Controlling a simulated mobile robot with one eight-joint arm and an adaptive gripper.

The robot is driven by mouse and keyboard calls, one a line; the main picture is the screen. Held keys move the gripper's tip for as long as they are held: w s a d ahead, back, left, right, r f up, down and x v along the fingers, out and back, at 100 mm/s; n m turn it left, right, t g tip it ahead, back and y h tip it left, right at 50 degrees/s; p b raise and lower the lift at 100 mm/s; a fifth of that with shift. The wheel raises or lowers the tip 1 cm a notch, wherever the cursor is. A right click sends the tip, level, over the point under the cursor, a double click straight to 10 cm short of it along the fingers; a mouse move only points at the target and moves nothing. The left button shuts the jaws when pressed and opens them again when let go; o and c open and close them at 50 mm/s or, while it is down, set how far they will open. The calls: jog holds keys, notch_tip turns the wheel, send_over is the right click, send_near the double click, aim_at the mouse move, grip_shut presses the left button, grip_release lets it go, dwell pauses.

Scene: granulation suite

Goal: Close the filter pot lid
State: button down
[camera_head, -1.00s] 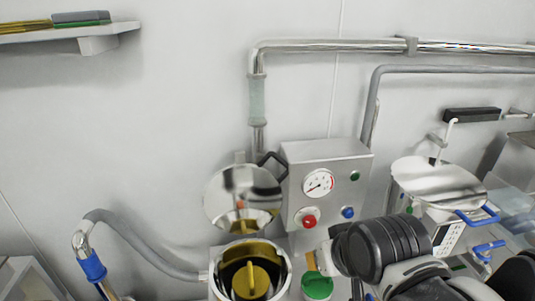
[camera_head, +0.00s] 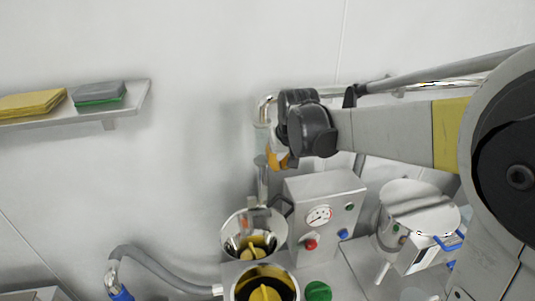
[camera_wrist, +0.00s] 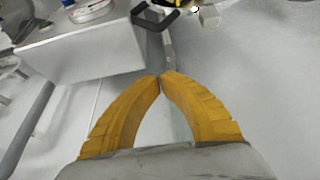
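The filter pot (camera_head: 293,288) is a round metal pot with a yellow part inside, at the bottom of the head view. Its shiny round lid (camera_head: 232,228) stands raised behind the opening. A black angular handle (camera_head: 284,203) is at the lid's upper right; it also shows in the wrist view (camera_wrist: 155,24). My gripper (camera_head: 277,163) is above the lid and handle in the head view. In the wrist view its yellow fingers (camera_wrist: 161,77) meet at the tips with nothing between them, apart from the handle. Most of the lid is out of the wrist view.
A grey control box (camera_head: 327,222) with a gauge stands right of the lid. A metal vessel with a shiny top (camera_head: 417,207) is farther right. A pipe (camera_head: 438,87) runs along the wall behind my arm. A shelf (camera_head: 128,104) hangs at left; the wall between is clear.

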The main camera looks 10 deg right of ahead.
notch_tip(320, 180, down, 8)
jog(key=shift+s+r, duration=0.15)
jog(key=shift+s, duration=0.1)
jog(key=shift+s, duration=0.15)
dwell(0.5)
